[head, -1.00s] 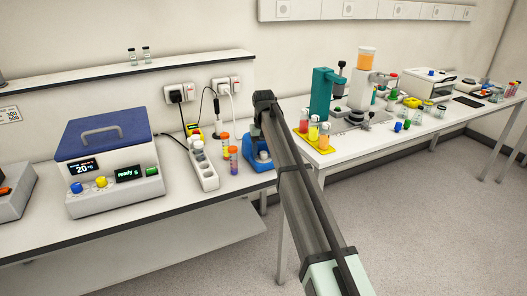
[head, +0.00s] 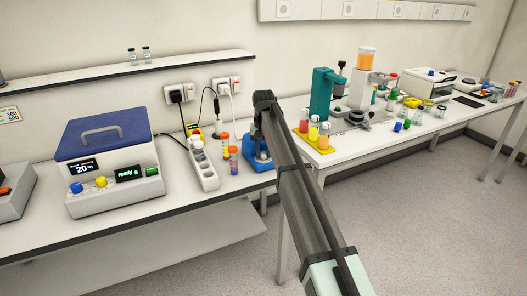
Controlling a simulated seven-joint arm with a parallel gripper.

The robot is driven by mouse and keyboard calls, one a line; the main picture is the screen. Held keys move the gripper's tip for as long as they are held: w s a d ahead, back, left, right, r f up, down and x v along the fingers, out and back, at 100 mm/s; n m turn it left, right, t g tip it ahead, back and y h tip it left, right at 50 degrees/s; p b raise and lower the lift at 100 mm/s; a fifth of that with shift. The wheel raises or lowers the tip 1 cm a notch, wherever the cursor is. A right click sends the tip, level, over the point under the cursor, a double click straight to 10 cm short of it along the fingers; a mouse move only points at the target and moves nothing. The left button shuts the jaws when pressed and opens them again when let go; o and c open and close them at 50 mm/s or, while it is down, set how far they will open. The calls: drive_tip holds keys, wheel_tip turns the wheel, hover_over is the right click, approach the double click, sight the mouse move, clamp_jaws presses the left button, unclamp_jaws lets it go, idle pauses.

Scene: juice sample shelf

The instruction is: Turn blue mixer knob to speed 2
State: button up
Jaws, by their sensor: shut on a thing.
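The blue mixer (head: 259,165) stands at the right end of the near bench, partly hidden behind my arm. My gripper (head: 263,152) reaches down to the mixer's upper part and is shut on its knob. The fingertips and the knob are mostly hidden by the wrist and small in the picture. The knob's marks and its speed setting cannot be read.
Left of the mixer are tubes with orange caps (head: 233,160) and a white power strip (head: 203,164). A blue-lidded device (head: 104,137) stands further left. A yellow rack of colored bottles (head: 322,147) stands to the right, close to my arm.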

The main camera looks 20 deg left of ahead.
sight(264, 153)
drive_tip(key=shift+m, duration=1.2)
drive_tip(key=o, duration=1)
drive_tip(key=shift+o, duration=0.2)
wheel_tip(264, 153, up, 14)
drive_tip(key=shift+f, duration=0.1)
